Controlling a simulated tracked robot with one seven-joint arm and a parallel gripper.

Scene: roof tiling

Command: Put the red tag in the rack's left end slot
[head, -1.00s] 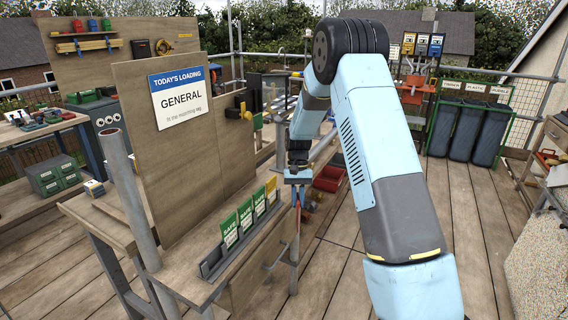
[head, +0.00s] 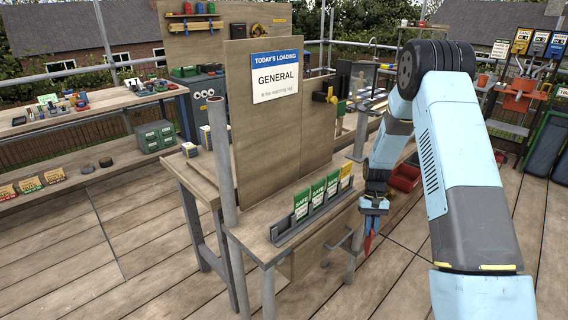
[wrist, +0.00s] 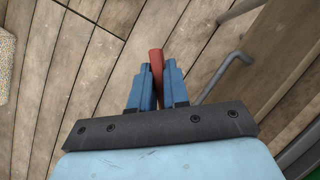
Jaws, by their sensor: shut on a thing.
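The dark rack (head: 290,236) stands along the front edge of a wooden bench. It holds green tags marked SAFE (head: 302,204) and a yellow tag (head: 346,178) at its right end. Its left end shows no tag. My gripper (head: 374,206) is to the right of the rack, past the bench's edge, pointing down. It is shut on a narrow red thing, seemingly the red tag (wrist: 157,68), seen edge-on between the blue fingers in the wrist view. In the head view, red shows below the fingers.
A board with a sign reading GENERAL (head: 275,75) stands behind the rack. A grey post (head: 222,160) rises at the bench's left corner. A bent grey rail (head: 345,240) sticks out from the bench front near my gripper. Open plank floor lies in front.

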